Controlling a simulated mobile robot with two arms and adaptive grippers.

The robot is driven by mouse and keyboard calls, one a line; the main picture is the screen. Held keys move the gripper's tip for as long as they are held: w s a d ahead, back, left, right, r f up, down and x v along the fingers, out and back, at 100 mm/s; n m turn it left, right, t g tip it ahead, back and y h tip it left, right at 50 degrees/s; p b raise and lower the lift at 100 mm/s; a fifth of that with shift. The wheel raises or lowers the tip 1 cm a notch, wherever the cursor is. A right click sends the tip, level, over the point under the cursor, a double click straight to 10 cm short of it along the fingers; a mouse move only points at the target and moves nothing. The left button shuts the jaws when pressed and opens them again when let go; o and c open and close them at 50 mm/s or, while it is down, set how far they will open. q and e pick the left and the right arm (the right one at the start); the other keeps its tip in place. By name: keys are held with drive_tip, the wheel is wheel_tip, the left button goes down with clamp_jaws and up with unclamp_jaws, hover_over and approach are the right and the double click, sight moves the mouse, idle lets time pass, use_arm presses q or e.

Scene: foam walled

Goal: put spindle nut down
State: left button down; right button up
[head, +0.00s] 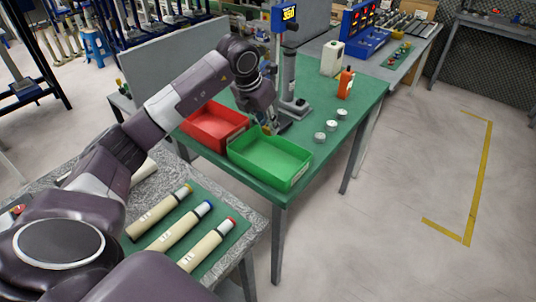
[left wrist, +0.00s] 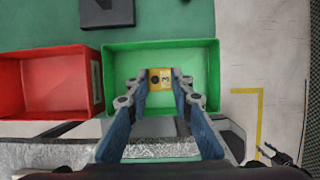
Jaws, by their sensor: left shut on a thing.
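The spindle nut looks like a small yellow block with a dark round mark. It sits between the fingertips of my left gripper (left wrist: 161,78) in the left wrist view, where the nut (left wrist: 160,85) shows over the green bin (left wrist: 212,62). In the head view my left gripper (head: 270,122) is at the back edge of the green bin (head: 268,172), and the nut is only a small yellow patch there. My left gripper is shut on the nut. I cannot tell its exact height over the bin floor.
A red bin (head: 214,110) stands left of the green one on the green table (head: 330,92). A stand with a grey post (head: 289,78) is behind. Several round metal pieces (head: 331,126) and an orange bottle (head: 345,83) are to the right. Labelled tubes (head: 180,226) lie in front.

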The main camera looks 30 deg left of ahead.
sight(271, 161)
use_arm(q)
wheel_tip(271, 161, down, 12)
drive_tip(key=shift+f+p, duration=0.15)
drive_tip(key=shift+p, duration=1)
drive_tip(key=shift+f, duration=0.1)
drive_tip(key=c, duration=1.7)
unclamp_jaws()
drive_tip(key=shift+r, duration=0.2)
drive_tip(key=shift+b+v, duration=1.7)
drive_tip(key=shift+v, duration=4.25)
drive_tip(key=shift+s+d+f, duration=0.1)
drive_tip(key=shift+d+f, duration=0.05)
